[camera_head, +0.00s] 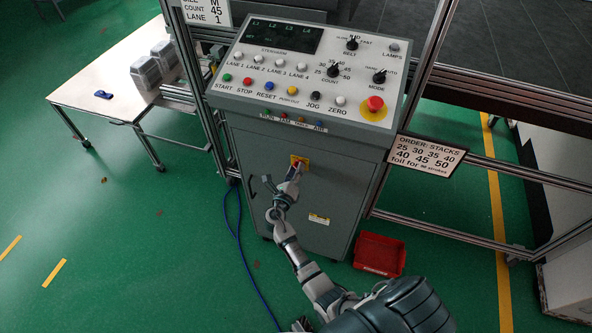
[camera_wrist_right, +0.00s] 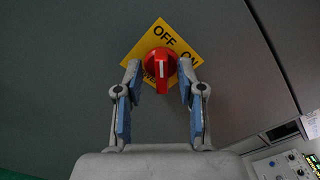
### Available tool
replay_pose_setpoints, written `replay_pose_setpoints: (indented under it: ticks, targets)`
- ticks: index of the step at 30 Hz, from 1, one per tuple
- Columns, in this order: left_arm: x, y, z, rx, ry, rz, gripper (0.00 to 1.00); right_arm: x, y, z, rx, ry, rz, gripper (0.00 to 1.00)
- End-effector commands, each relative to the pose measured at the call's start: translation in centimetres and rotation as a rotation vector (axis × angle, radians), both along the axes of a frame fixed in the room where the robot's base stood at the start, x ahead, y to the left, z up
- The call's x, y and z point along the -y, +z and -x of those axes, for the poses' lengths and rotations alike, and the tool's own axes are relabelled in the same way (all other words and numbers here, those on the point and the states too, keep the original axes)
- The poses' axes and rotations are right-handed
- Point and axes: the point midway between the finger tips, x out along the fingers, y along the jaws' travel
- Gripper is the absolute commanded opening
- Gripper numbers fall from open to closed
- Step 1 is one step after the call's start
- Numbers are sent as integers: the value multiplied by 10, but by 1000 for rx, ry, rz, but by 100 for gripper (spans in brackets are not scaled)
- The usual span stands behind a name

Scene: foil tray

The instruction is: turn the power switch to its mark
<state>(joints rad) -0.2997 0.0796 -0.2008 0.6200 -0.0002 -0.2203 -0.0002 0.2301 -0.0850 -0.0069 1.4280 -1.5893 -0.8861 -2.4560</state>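The power switch is a red rotary knob on a yellow plate (camera_head: 304,160) on the front of the grey cabinet. My left gripper is not in view.
Above the switch is the sloped control panel (camera_head: 312,88) with knobs, buttons and a red emergency stop (camera_head: 375,104). A red bin (camera_head: 379,254) is on the floor right of the cabinet. A blue cable (camera_head: 240,260) runs along the floor at left. Metal frame posts flank the cabinet.

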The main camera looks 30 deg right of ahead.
Motion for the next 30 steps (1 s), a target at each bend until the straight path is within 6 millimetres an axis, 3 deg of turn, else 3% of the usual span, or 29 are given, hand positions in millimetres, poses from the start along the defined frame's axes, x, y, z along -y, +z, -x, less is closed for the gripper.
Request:
replay_pose_setpoints:
  ticks: [10,14,15,30]
  targets:
    - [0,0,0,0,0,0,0,3,0,-2,0,1,-1,36]
    - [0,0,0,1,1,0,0,3,0,-2,0,1,-1,4]
    - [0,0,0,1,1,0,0,3,0,-2,0,1,-1,0]
    - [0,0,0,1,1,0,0,2,-2,-3,56,3,-51,0]
